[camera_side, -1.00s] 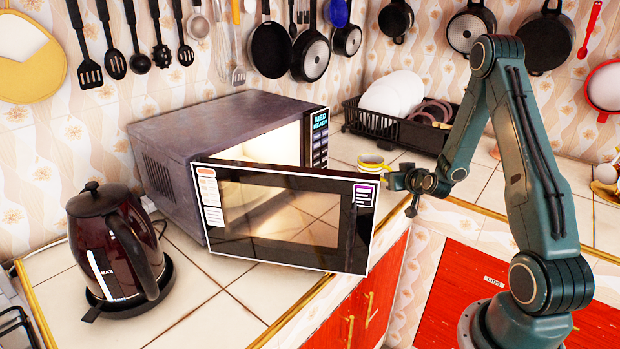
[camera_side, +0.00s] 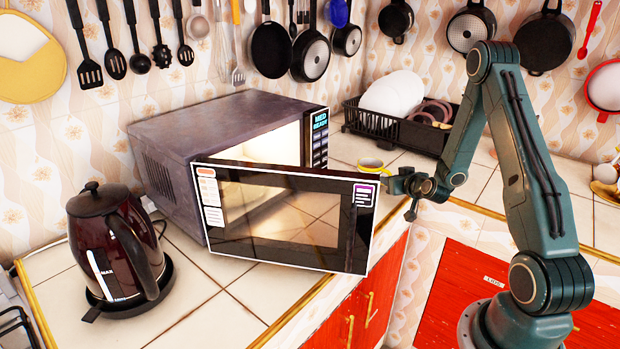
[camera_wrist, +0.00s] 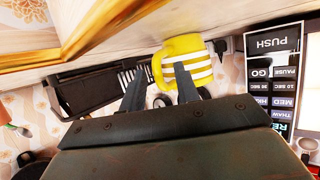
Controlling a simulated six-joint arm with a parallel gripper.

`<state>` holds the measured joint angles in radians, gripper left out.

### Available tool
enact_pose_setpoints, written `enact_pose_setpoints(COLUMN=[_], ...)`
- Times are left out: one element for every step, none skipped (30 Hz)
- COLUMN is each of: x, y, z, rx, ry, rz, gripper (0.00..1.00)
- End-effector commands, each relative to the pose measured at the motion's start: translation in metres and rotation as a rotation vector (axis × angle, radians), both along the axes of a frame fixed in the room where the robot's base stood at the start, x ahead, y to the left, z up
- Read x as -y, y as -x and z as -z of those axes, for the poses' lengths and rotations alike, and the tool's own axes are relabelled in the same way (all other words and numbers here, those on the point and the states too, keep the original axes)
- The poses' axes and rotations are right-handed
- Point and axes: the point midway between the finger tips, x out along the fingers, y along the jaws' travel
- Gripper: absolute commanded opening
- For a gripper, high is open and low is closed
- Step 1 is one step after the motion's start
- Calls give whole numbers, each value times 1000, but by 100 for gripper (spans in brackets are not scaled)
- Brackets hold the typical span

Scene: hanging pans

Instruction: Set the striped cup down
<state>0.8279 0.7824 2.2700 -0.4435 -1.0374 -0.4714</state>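The yellow-and-white striped cup (camera_side: 370,163) shows just above the microwave door's top right corner, its lower part hidden by the door. In the wrist view the cup (camera_wrist: 200,66) appears beyond my fingers. My gripper (camera_side: 398,184) is right next to the cup, at the door's right edge. In the wrist view my gripper (camera_wrist: 158,80) has its two fingers apart. The right finger overlaps the striped side, and the left finger is left of the yellow handle with a gap. I cannot tell whether the cup's base touches the counter.
The microwave (camera_side: 225,125) has its door (camera_side: 285,258) swung open toward the front, close to my gripper. A black dish rack (camera_side: 425,138) with plates stands behind. A kettle (camera_side: 110,245) is at left. Tiled counter (camera_side: 480,185) is free right of my gripper.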

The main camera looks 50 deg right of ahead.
Motion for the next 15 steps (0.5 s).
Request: enact_pose_setpoints(x=[0, 0, 0, 0, 0, 0, 0, -1, -2, -3, -4, -6, -8, -9, -11], y=[0, 0, 0, 0, 0, 0, 0, 2, 4, 5, 7, 10, 12, 15, 18], z=[0, 0, -1, -1, -2, -3, -4, -4, -5, -5, -6, -7, -8, -10, -11], rx=[0, 0, 0, 0, 0, 1, 1, 0, -1, -1, -1, 0, -2, -1, -1], ry=[0, 0, 0, 0, 0, 1, 1, -1, -1, 0, 0, -1, -1, -2, -2], rz=[0, 0, 0, 0, 0, 0, 0, 0, 0, 0, 1, 0, 1, 1, 1], gripper=[32, 32, 32, 32, 32, 32, 32, 32, 32, 32, 32, 32, 32, 32, 32])
